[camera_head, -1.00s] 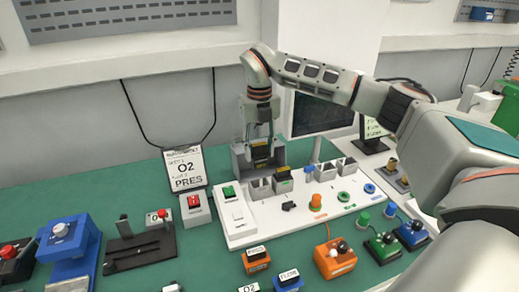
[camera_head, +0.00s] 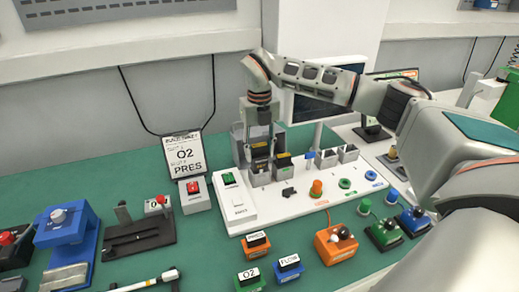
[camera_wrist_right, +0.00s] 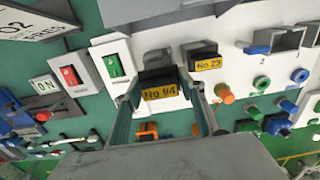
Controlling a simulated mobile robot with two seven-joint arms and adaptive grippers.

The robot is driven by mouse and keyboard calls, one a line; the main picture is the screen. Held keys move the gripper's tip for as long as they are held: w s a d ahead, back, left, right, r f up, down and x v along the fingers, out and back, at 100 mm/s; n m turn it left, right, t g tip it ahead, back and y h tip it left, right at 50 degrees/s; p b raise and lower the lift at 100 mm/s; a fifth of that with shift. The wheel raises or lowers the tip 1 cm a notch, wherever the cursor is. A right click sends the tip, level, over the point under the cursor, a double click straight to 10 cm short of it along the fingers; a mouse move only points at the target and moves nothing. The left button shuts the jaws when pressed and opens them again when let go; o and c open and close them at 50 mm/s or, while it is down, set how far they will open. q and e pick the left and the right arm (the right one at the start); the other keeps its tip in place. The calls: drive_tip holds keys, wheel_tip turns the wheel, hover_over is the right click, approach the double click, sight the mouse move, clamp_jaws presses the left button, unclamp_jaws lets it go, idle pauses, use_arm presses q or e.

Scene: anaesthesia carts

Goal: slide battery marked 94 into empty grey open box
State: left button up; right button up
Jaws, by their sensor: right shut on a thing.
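The black battery (camera_wrist_right: 160,92) has a yellow label reading No 94. It sits between the fingers of my right gripper (camera_wrist_right: 165,106), which is shut on it. In the head view the battery (camera_head: 261,165) hangs upright at the mouth of the leftmost grey box (camera_head: 262,181) on the white panel. I cannot tell how far it is inside. That box shows partly behind the battery in the wrist view (camera_wrist_right: 158,58). The box to its right (camera_head: 284,176) holds a battery marked No 73 (camera_wrist_right: 207,64). My left gripper is not in view.
Two more grey open boxes (camera_head: 327,158) (camera_head: 348,153) stand farther right and look empty. The white panel (camera_head: 310,205) also carries a green switch (camera_head: 228,178) and an orange knob (camera_head: 317,187). A monitor (camera_head: 313,108) stands behind. Orange, blue and green units lie in front.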

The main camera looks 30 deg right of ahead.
sight(260, 162)
drive_tip(key=shift+p, duration=1.15)
idle(1.4)
drive_tip(key=shift+f+b, duration=0.85)
drive_tip(key=shift+f, duration=1.6)
drive_tip(key=o, duration=1)
wheel_tip(260, 162, up, 12)
drive_tip(key=shift+r, duration=0.1)
